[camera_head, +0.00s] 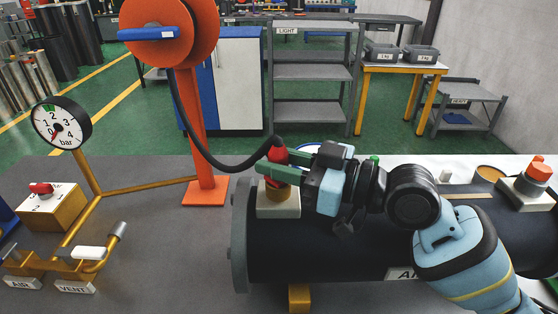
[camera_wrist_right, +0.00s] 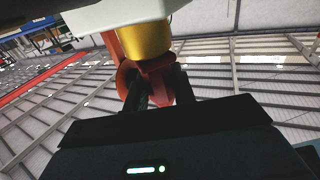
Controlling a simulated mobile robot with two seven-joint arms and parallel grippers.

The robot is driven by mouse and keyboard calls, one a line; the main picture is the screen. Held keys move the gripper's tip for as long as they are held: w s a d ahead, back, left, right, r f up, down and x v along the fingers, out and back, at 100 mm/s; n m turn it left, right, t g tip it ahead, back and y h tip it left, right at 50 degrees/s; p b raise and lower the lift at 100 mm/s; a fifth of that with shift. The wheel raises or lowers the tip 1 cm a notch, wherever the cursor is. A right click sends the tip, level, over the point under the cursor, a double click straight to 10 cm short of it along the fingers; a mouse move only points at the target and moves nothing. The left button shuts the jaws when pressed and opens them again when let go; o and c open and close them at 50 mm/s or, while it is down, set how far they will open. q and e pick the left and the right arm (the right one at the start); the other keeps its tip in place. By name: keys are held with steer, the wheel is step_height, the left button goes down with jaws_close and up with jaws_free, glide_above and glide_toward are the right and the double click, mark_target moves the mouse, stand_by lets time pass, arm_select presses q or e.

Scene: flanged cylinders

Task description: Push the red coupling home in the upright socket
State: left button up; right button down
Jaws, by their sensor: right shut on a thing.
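The red coupling (camera_head: 277,154) sits at the end of a black hose (camera_head: 215,156), directly above the brass upright socket (camera_head: 279,193). The socket stands on a white block (camera_head: 278,211) on top of the dark tank. My right gripper (camera_head: 272,172) reaches in from the right and is shut on the coupling, its green fingers on either side. In the right wrist view the coupling (camera_wrist_right: 159,82) is between my fingers and meets the brass socket (camera_wrist_right: 146,42). I cannot tell how deep it sits. My left gripper is not in view.
The dark tank (camera_head: 330,235) lies on the grey bench. An orange hose reel post (camera_head: 190,130) stands behind left. A pressure gauge (camera_head: 60,123) and brass piping (camera_head: 95,215) are at left. An orange-topped fitting (camera_head: 538,172) is at far right. The bench's middle left is clear.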

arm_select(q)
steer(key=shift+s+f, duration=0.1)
arm_select(e)
steer(key=c, duration=1.1)
jaws_free()
steer(key=shift+f, duration=0.7)
steer(key=shift+s+d, duration=0.1)
steer(key=shift+d, duration=0.3)
steer(key=shift+v, duration=1.2)
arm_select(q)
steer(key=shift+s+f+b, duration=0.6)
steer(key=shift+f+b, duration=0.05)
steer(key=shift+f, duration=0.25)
arm_select(e)
steer(key=shift+r+v, duration=0.2)
steer(key=shift+v, duration=0.75)
steer(key=shift+r+v, duration=0.2)
steer(key=shift+v, duration=0.7)
